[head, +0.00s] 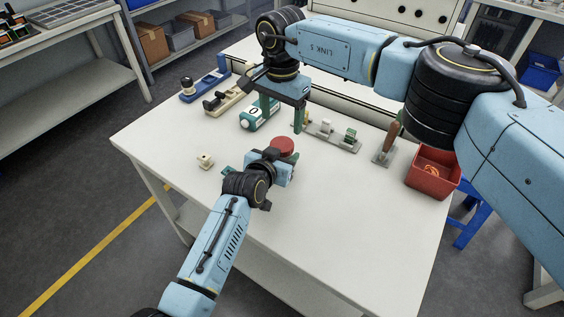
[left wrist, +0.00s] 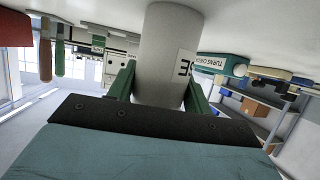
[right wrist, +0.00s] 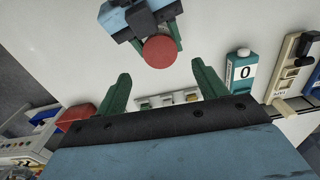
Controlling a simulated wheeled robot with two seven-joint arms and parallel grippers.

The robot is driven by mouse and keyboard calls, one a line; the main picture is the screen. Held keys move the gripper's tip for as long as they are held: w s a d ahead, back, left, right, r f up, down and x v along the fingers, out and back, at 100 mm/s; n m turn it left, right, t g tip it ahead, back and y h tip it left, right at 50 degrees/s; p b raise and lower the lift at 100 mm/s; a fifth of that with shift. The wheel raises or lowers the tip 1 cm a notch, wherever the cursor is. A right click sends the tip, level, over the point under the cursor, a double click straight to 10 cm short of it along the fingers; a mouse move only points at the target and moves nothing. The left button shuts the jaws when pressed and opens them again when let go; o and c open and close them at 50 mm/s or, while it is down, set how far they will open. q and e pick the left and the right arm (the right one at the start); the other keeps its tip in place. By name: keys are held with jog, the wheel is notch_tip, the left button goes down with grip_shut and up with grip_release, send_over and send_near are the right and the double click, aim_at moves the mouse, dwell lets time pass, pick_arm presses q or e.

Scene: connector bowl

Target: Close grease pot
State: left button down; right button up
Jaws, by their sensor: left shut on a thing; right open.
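The grease pot (left wrist: 165,50) is a grey cylinder with a white label, seen close in the left wrist view. My left gripper (head: 272,158) is shut on its sides, with one green finger on each side. From above, the pot's top shows as a red disc in the head view (head: 283,145) and in the right wrist view (right wrist: 160,51). I see no separate lid lying on the table. My right gripper (head: 281,114) is open and empty, held above the table beyond the pot; its fingers show spread in the right wrist view (right wrist: 160,90).
A teal turns counter (head: 258,118) showing 0 stands near the right gripper. A rail with clips (head: 328,134), a brown-handled tool (head: 393,138) and a red bin (head: 432,172) are to the right. A small cream block (head: 205,161) lies left. The table's front (head: 340,230) is clear.

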aim_at(282, 144)
jog(key=shift+r, duration=0.15)
jog(key=shift+f, duration=4.05)
jog(key=c, duration=1)
jog(key=m, duration=0.5)
jog(key=shift+m, duration=0.4)
jog(key=o, duration=1.1)
jog(key=shift+c, duration=0.2)
